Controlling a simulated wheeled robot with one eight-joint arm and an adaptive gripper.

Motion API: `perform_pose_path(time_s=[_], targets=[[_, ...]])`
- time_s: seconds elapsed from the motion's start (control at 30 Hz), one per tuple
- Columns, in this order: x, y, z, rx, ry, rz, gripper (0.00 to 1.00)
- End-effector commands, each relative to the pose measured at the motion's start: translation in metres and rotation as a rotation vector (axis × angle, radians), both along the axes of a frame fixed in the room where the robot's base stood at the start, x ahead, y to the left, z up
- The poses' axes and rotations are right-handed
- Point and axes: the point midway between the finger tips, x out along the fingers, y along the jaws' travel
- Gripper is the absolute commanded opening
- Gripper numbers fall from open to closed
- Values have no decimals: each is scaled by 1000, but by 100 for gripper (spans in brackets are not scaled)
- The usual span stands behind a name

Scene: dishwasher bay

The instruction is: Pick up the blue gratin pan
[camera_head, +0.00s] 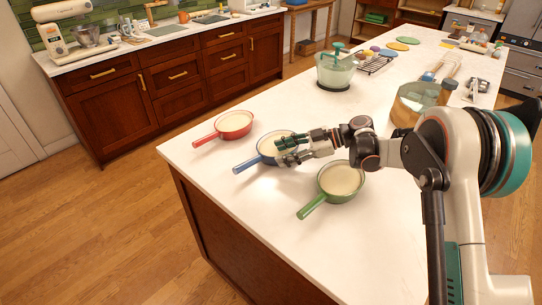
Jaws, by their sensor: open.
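The blue gratin pan (263,157) sits on the white island counter, between a red pan and a green pan. Its blue handle points toward the lower left, and its right side is hidden behind my gripper. My gripper (280,151) is open, with its green-tipped fingers over or at the blue pan. I cannot tell whether the fingers touch the pan. My arm reaches in from the right.
A red pan (233,125) stands to the left and a green pan (340,180) to the right. A bowl (334,71) with a green tool stands farther back, near a wire rack (375,64). The counter (243,215) in front is clear.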

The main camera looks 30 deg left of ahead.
Motion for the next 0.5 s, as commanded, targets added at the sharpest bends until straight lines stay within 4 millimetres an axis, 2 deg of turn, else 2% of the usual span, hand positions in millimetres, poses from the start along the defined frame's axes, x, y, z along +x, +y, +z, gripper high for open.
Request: perform_pose_path(time_s=[0.23,0.5], targets=[[-4,12,-7,0,1,0,45],[-15,44,-23,0,-1,1,45]])
